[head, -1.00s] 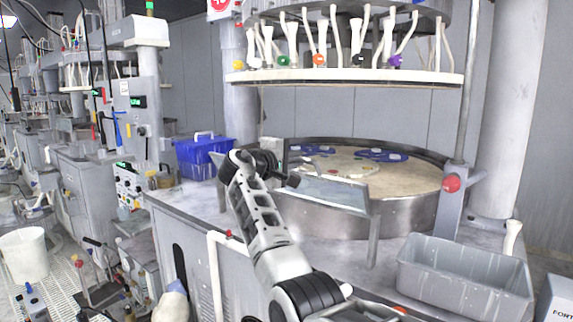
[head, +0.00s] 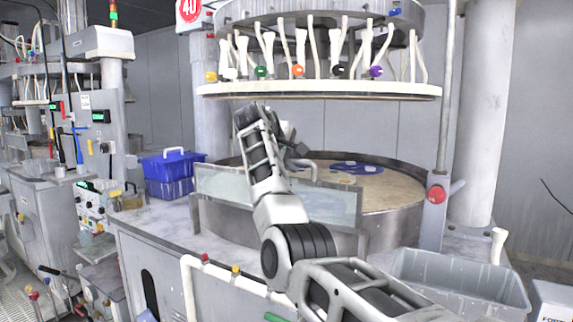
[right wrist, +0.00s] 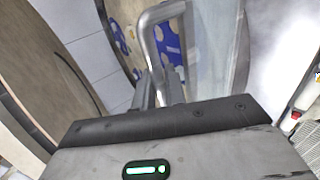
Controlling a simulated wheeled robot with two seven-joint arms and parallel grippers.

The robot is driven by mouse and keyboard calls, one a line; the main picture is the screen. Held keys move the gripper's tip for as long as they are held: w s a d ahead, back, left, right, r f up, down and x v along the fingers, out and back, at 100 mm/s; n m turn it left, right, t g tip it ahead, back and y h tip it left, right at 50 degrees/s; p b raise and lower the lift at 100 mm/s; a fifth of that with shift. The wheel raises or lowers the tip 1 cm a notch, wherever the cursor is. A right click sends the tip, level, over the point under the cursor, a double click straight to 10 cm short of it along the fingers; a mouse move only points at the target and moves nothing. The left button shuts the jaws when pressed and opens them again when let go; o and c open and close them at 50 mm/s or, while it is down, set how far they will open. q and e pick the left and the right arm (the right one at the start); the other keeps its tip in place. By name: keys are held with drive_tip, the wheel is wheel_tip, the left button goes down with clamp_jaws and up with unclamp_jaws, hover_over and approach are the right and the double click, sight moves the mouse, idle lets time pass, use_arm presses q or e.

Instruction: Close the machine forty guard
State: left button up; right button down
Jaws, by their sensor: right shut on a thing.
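The machine with the red 40 sign (head: 189,9) has a round polishing platen (head: 395,190) inside a metal rim. Its guard, a clear framed panel (head: 225,187), stands upright across the front left of the rim. My right arm crosses in front of the guard and hides part of it. My right gripper (head: 297,150) is at the guard's top edge, partly hidden by my wrist. In the right wrist view its fingers (right wrist: 160,92) are shut on the guard's grey bar handle (right wrist: 147,30). My left gripper is out of view.
A grey bin (head: 460,280) stands on the bench at the right, beside a post with a red button (head: 436,194). A blue crate (head: 172,172) sits to the left. A ring with hanging white hoses (head: 320,90) is above the platen.

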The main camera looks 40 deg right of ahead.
drive_tip(key=shift+d+r, duration=0.1)
drive_tip(key=shift+r, duration=0.15)
drive_tip(key=c, duration=1.5)
unclamp_jaws()
drive_tip(key=shift+c, duration=0.2)
drive_tip(key=shift+f, duration=0.2)
drive_tip(key=b+v, duration=0.2)
drive_tip(key=v, duration=1.4)
drive_tip(key=shift+b, duration=0.4)
drive_tip(key=shift+d, duration=0.1)
